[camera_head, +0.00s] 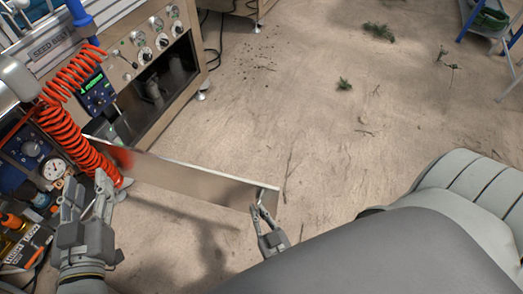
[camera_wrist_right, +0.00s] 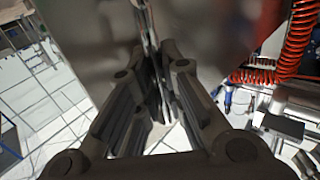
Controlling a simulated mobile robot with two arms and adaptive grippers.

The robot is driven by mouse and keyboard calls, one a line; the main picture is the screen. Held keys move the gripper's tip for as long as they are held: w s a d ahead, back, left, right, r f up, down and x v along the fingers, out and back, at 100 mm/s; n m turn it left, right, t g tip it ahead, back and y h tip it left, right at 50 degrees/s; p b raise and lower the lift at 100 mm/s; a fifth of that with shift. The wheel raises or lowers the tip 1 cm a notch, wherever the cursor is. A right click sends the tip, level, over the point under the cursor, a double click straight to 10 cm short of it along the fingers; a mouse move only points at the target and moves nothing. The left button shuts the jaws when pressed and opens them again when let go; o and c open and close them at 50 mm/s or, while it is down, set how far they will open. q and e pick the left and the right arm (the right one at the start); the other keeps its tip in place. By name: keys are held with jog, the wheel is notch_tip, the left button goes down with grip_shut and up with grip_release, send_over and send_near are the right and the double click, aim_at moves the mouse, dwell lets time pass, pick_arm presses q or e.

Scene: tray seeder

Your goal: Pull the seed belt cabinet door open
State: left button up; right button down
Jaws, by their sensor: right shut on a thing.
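The seed belt cabinet (camera_head: 165,45) stands at the upper left, with "SEED BELT" lettered on its top. Its metal door (camera_head: 190,182) is swung out low over the floor, and the dark opening (camera_head: 160,82) behind it shows. My right gripper (camera_head: 262,212) is shut on the door at its free right end. In the right wrist view, the fingers (camera_wrist_right: 160,90) close around a thin upright part at the door panel (camera_wrist_right: 90,40); the exact grip is partly hidden. My left gripper (camera_head: 88,190) has its fingers apart and empty, at the lower left beside the red coiled hose.
The red coiled hose (camera_head: 68,125) hangs in front of the cabinet's left side. A gauge panel (camera_head: 45,160) and a box with bottles (camera_head: 22,240) stand at far left. The floor right of the door is open, with plant scraps (camera_head: 344,84). A blue-legged stand (camera_head: 490,25) is at upper right.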

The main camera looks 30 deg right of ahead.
jog(key=shift+s+d, duration=0.1)
jog(key=shift+d, duration=0.05)
jog(key=c, duration=1.5)
grip_release()
jog(key=shift+r, duration=0.1)
